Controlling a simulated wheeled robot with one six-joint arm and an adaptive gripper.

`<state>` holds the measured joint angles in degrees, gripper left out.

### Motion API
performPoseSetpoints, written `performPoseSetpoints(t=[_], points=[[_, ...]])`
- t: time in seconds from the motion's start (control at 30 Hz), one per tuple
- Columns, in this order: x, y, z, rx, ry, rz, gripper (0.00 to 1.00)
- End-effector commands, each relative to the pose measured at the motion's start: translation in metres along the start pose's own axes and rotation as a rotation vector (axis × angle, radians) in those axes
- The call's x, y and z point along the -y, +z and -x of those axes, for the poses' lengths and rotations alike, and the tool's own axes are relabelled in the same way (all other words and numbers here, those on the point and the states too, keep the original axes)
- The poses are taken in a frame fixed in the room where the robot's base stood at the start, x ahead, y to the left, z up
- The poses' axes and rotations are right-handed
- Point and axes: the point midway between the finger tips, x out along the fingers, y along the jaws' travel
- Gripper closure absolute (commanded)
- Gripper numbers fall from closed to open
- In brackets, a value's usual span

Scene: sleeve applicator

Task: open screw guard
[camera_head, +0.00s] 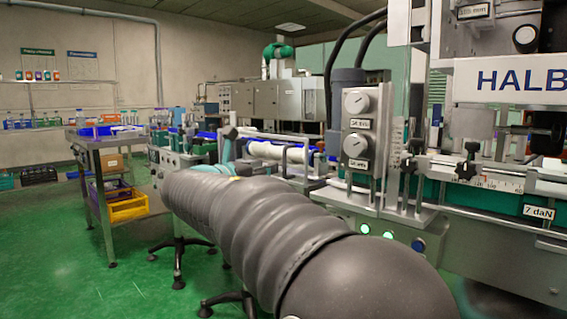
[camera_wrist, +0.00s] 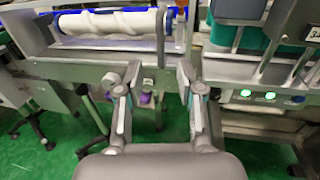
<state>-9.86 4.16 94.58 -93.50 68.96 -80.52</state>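The white feed screw (camera_wrist: 112,22) lies level in its housing at the upper left of the wrist view, with blue strips along it. It also shows mid-picture in the head view (camera_head: 277,152). A grey upright handle-like bar (camera_wrist: 161,38) stands at the screw's right end; I cannot tell whether it belongs to the guard. The guard itself is hard to make out. My gripper (camera_wrist: 160,70) is open and empty, its two fingers spread just below and in front of this bar. In the head view my arm hides most of the gripper.
The HALB machine (camera_head: 510,83) fills the right, with a two-dial box (camera_head: 357,125) and lit green buttons (camera_wrist: 245,93) right of my gripper. A cart (camera_head: 88,140) with a yellow bin (camera_head: 128,207) stands left. Green floor (camera_head: 60,265) is clear at the lower left.

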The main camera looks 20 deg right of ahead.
Motion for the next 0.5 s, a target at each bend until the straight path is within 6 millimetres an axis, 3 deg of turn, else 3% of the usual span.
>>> performPoseSetpoints(t=[0.3,0.5], points=[[0.001,-0.001,-0.06,-0.002,-0.003,-0.001,0.63],[0.001,0.0,-0.085,-0.002,-0.002,-0.002,0.63]])
